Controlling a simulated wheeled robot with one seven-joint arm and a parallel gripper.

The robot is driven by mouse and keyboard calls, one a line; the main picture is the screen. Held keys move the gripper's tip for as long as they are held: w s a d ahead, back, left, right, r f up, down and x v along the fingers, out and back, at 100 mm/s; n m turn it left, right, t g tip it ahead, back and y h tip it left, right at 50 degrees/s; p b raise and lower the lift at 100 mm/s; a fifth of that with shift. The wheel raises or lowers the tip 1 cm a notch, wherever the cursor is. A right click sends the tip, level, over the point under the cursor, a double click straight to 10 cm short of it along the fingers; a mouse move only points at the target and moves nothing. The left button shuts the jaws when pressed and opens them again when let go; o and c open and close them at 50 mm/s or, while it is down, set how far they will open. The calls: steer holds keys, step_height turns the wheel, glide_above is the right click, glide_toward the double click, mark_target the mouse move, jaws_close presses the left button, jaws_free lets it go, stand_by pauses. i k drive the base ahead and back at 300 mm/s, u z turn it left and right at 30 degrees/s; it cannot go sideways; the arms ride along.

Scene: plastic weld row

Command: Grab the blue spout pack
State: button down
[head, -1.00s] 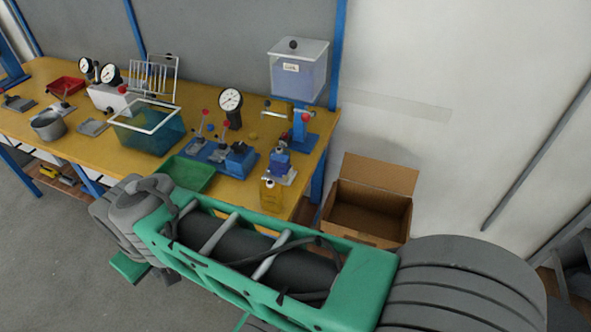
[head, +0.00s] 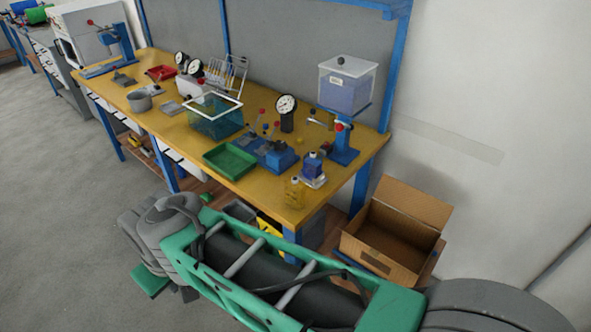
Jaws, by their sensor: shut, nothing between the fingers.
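A small blue pack with a pale top, which looks like the blue spout pack (head: 313,168), stands upright on a small whitish base near the right front corner of the yellow bench (head: 222,178). It is below and in front of a clear tank of bluish liquid (head: 347,88) on a blue stand. A yellow bottle (head: 294,192) stands in front of it, close to the bench edge. The fingers of my gripper are not visible; only my green and grey arm shows in the foreground, apart from the pack.
Left of the pack are a blue fixture with levers (head: 281,158), a dial gauge (head: 287,110), a green tray (head: 230,160) and a clear bin (head: 214,118). An open cardboard box (head: 384,246) sits low at the bench's right end. Floor at left is clear.

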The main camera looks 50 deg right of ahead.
mark_target(312, 165)
steer(key=u, duration=0.55)
steer(key=i, duration=0.9)
steer(key=z, duration=3.15)
steer(key=i, duration=0.5)
steer(key=z, duration=0.1)
steer(key=k, duration=1.1)
steer(key=u, duration=0.7)
steer(key=i, duration=0.2)
steer(key=u, duration=0.1)
